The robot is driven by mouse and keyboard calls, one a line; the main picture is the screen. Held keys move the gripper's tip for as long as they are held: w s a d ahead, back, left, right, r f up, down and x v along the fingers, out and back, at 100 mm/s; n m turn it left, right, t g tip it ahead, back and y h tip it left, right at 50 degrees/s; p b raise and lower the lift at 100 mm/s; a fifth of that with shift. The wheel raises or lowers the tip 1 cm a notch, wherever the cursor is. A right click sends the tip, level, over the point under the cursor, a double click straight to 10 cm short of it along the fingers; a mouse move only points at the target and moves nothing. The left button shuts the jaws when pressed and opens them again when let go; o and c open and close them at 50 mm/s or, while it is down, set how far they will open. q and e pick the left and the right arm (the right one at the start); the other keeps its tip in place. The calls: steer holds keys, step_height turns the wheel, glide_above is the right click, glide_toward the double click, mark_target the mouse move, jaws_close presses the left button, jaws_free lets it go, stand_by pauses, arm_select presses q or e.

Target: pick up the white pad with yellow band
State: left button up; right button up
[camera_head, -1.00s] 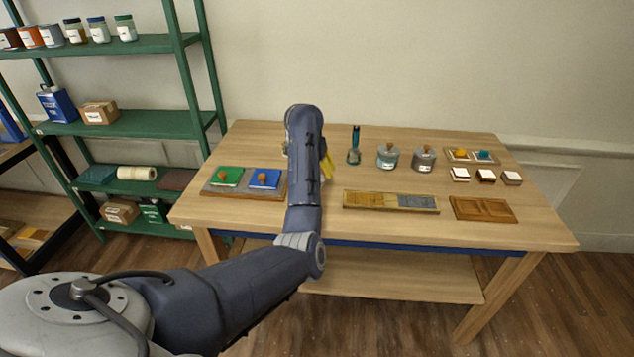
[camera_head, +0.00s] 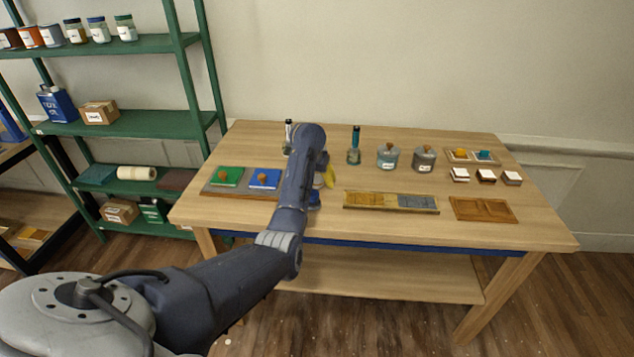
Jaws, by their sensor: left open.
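Three small white-topped pads stand in a row at the right of the table: a left one (camera_head: 460,174), a middle one (camera_head: 486,176) and a right one (camera_head: 512,178). Their bands are too small to tell which is yellow. My left gripper (camera_head: 321,167) is over the table's left-middle part, well left of these pads. It is open, mostly hidden behind my own arm. A yellow shape (camera_head: 329,177) shows beside the arm; I cannot tell what it is. My right gripper is out of view.
Two lidded jars (camera_head: 388,156) and a teal bottle (camera_head: 354,152) stand between arm and pads. A long panel (camera_head: 391,202) and wooden tray (camera_head: 484,208) lie in front. Green and blue blocks (camera_head: 227,177) are left.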

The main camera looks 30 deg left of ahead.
mark_target(317, 176)
arm_select(q)
steer(key=c, duration=1)
steer(key=shift+c, duration=0.2)
steer(key=shift+r, duration=0.15)
steer(key=shift+c, duration=0.2)
step_height(317, 176, up, 10)
steer(key=shift+f, duration=0.1)
steer(key=o, duration=0.4)
steer(key=c, duration=0.6)
